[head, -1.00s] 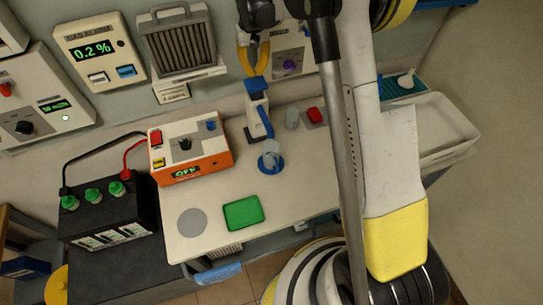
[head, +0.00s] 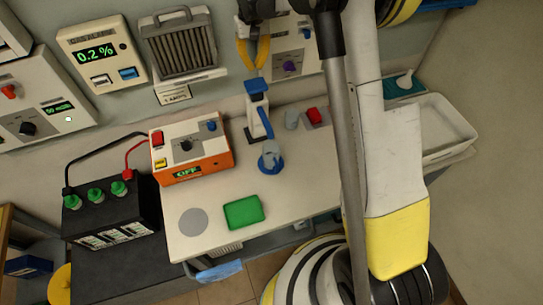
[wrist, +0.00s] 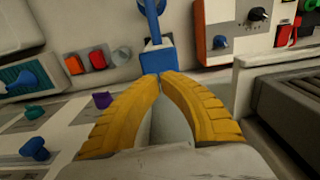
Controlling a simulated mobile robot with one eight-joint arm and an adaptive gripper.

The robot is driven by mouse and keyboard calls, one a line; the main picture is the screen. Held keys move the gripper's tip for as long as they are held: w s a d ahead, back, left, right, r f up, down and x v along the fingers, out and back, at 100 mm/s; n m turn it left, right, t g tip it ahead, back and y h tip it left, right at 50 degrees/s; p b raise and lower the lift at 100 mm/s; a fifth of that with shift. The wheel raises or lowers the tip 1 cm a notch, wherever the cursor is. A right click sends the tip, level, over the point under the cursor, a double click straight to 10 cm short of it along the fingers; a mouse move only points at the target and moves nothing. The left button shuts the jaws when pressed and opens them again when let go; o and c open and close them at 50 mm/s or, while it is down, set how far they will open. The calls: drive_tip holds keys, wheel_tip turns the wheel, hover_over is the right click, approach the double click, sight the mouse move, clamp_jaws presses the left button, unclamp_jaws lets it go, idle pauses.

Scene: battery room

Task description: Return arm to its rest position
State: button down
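My gripper (head: 257,60) has two yellow curved fingers and hangs pointing down near the back wall at the top middle of the head view. In the wrist view its fingertips (wrist: 160,77) meet, and nothing shows held between them. A white stand with a blue top (head: 257,86) is just below the fingertips in the head view, with a small gap between. In the wrist view its blue top (wrist: 158,58) shows just beyond the fingertips. My arm reaches across the right of the head view.
An orange-and-white charger (head: 218,160) reading OFF stands on the white bench (head: 290,207). A green tray (head: 243,212), black battery (head: 105,220) and white bin (head: 455,150) are nearby. Wall instruments line the back.

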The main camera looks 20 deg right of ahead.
drive_tip(key=shift+r+p, duration=0.5)
drive_tip(key=shift+r, duration=0.95)
drive_tip(key=shift+s, duration=0.1)
drive_tip(key=s+f+t+b, duration=0.2)
drive_tip(key=s+t+b, duration=0.2)
drive_tip(key=s+b, duration=1.15)
drive_tip(key=s+f+t+b, duration=0.3)
drive_tip(key=s+f+b, duration=0.5)
drive_tip(key=s+f, duration=0.4)
drive_tip(key=s, duration=0.4)
drive_tip(key=shift+f, duration=0.25)
drive_tip(key=shift+s, duration=0.1)
